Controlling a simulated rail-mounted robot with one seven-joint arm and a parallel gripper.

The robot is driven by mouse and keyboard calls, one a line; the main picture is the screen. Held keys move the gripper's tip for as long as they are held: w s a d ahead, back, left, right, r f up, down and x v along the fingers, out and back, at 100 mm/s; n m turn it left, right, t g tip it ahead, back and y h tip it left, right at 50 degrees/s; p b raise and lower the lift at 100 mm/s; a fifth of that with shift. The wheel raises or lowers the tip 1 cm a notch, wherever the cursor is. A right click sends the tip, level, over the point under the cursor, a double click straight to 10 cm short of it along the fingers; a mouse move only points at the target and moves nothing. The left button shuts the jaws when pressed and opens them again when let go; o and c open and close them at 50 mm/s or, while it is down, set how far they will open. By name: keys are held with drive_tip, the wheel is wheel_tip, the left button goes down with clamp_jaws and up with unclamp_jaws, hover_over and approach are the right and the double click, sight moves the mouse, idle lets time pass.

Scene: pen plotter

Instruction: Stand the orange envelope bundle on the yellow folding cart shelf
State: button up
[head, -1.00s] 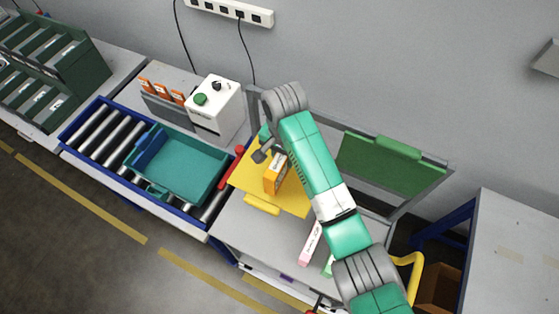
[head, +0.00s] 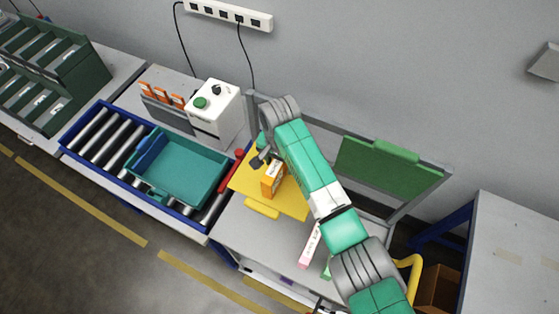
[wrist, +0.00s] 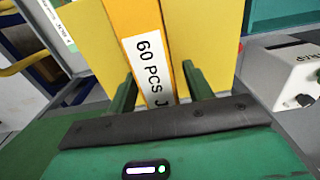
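The orange envelope bundle (head: 271,181) is a box-like block with a white label, upright at the yellow folding cart shelf (head: 293,203). Its lower end is at the shelf surface in the head view; I cannot tell whether it touches. My gripper (head: 262,160) is at the bundle, at the lower end of my green arm.
A teal tote (head: 180,170) sits on the blue-framed roller conveyor (head: 100,130) at left. A white device (head: 215,110) stands behind. A red handle (head: 231,170) is left of the shelf. Pink (head: 309,245) and green pieces lie right front. A green panel (head: 385,165) stands at the back.

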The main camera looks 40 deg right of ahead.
wheel_tip(320, 180, up, 12)
idle(0.6)
drive_tip(key=shift+r, duration=0.1)
